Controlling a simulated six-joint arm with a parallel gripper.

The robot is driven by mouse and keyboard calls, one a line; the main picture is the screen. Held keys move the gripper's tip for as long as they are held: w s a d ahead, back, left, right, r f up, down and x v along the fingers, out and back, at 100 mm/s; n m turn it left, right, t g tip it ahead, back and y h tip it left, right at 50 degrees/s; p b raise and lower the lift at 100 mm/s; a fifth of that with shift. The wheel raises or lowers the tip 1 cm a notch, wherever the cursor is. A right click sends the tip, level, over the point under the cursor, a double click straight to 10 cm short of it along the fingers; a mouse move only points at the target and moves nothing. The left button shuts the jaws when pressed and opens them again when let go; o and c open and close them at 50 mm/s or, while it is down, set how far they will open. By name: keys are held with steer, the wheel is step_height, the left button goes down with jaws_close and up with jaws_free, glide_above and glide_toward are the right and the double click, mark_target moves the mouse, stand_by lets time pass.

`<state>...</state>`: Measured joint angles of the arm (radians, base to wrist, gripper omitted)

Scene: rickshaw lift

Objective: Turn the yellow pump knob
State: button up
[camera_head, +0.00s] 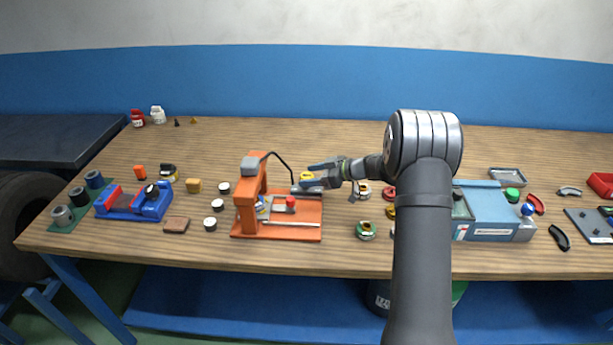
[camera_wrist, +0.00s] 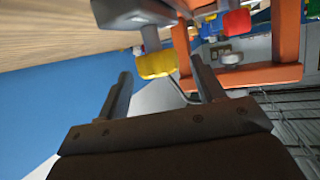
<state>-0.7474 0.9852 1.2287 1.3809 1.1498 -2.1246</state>
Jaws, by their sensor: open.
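The yellow pump knob (camera_wrist: 158,64) shows in the wrist view at the end of a grey stem. In the head view the yellow knob (camera_head: 306,175) is a small patch beside the orange pump frame (camera_head: 247,205). My gripper (camera_wrist: 161,68) is open, with one finger on each side of the knob in the wrist view. I cannot tell whether a finger touches it. In the head view my gripper (camera_head: 312,173) is over the frame's right rear part and partly covers the knob. A red knob (camera_head: 291,202) stands on the frame's base.
A black cable (camera_head: 279,162) arches from the frame's top towards my gripper. Small white-topped cylinders (camera_head: 217,205) stand left of the frame. Several round coloured items (camera_head: 366,230) lie to its right. A blue box (camera_head: 487,208) stands further right. The rear of the table is mostly clear.

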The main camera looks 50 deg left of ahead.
steer(key=shift+x, duration=1.05)
steer(key=c, duration=1)
steer(key=shift+o, duration=0.2)
